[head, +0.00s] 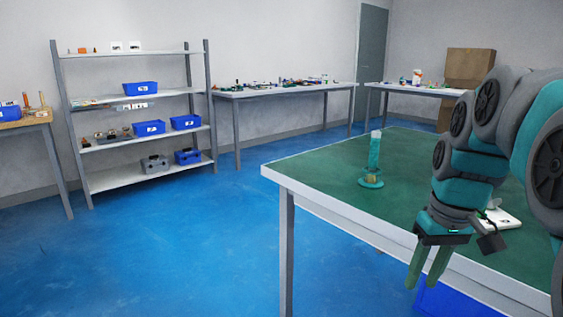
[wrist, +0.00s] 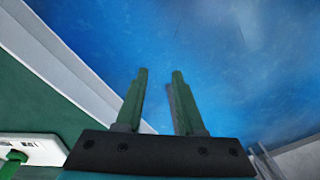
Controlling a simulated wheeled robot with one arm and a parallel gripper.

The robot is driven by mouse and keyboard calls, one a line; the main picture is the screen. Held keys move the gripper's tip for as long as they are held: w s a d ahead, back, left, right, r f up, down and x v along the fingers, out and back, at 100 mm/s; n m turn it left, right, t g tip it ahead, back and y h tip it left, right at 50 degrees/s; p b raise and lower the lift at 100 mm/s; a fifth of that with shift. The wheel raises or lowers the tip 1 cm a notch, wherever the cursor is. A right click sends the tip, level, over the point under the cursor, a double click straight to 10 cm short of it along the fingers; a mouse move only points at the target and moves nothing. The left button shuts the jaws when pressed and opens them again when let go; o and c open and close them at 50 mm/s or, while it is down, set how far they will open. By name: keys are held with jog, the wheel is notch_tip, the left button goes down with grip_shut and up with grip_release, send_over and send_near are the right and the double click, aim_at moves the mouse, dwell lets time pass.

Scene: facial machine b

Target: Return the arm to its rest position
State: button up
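My gripper (head: 428,268) hangs at the front edge of the green-topped table (head: 320,168) in the head view, fingers pointing down. In the wrist view my gripper (wrist: 160,88) shows two green fingers apart with blue floor between and beyond them. Nothing is held. My arm is bent and comes in from the right side of the head view. A white device (head: 500,217) lies on the table behind the gripper, partly hidden by my arm; a white item with a green part (wrist: 30,148) shows at the lower left of the wrist view.
A clear cylinder on a teal base (head: 374,160) stands on the green table. A blue bin (head: 455,303) is below its front edge. A shelf rack (head: 145,175) with blue boxes and further tables (head: 285,90) stand behind. The blue floor (head: 180,250) at left is clear.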

jog(key=s+a+f, duration=0.3)
jog(key=s+f, duration=0.2)
jog(key=s, duration=0.1)
jog(key=s+a+f+g, duration=0.1)
jog(key=s+a+f, duration=0.2)
jog(key=s+f, duration=0.2)
jog(key=s+a+f+m+g+h, duration=0.1)
jog(key=s+a+f, duration=0.2)
jog(key=s, duration=0.6)
notch_tip(320, 180, down, 2)
jog(key=shift+s+a+f, duration=0.15)
jog(key=shift+s+a, duration=0.05)
jog(key=shift+a, duration=0.2)
